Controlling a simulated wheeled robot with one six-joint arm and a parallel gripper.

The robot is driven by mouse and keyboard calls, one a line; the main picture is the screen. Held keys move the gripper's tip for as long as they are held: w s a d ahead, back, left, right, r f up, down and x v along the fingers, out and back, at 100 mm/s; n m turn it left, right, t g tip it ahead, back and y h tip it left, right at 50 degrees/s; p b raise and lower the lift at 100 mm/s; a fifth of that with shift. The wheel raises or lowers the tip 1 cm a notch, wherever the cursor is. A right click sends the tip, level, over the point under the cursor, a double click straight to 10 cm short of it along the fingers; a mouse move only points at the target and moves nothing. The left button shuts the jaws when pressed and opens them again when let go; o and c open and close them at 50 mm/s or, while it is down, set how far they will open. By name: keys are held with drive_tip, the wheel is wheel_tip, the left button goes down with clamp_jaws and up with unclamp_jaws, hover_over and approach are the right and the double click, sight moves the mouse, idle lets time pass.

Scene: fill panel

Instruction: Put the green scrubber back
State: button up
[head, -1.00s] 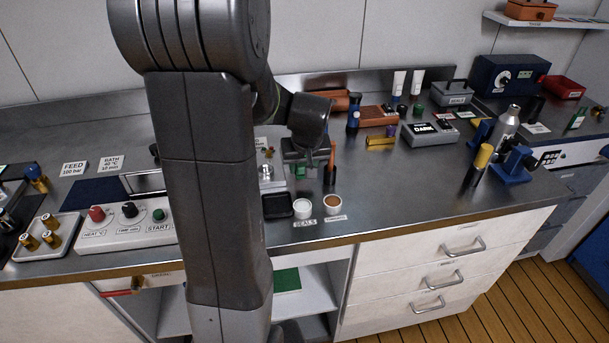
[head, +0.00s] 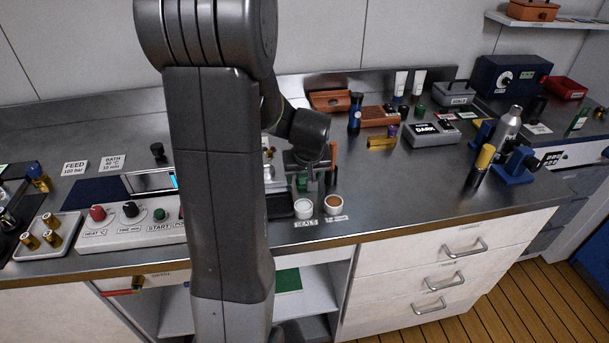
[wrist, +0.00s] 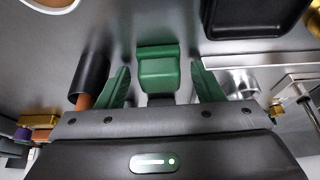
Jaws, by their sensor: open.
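A green stepped block (wrist: 160,72), the likely green scrubber, lies between the fingers of my gripper (wrist: 160,88) in the wrist view. Dark gaps show between the block and both fingers. My gripper (head: 308,182) is open, low over the counter behind the two white cups in the head view. A bit of green (head: 302,184) shows there, but I cannot tell block from finger. A small green cylinder (head: 420,110) stands farther back on the counter.
A black cup with an orange stick (wrist: 90,80) is close beside one finger. A black tray (wrist: 255,20) and metal fittings (wrist: 240,80) are on the other side. The white seals cup (head: 304,207) and a brown-filled cup (head: 333,204) stand near the front edge.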

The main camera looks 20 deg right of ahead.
drive_tip(key=shift+r, duration=0.15)
drive_tip(key=shift+r, duration=0.2)
drive_tip(key=v, duration=1.1)
drive_tip(key=shift+s+r, duration=0.2)
drive_tip(key=shift+r, duration=0.1)
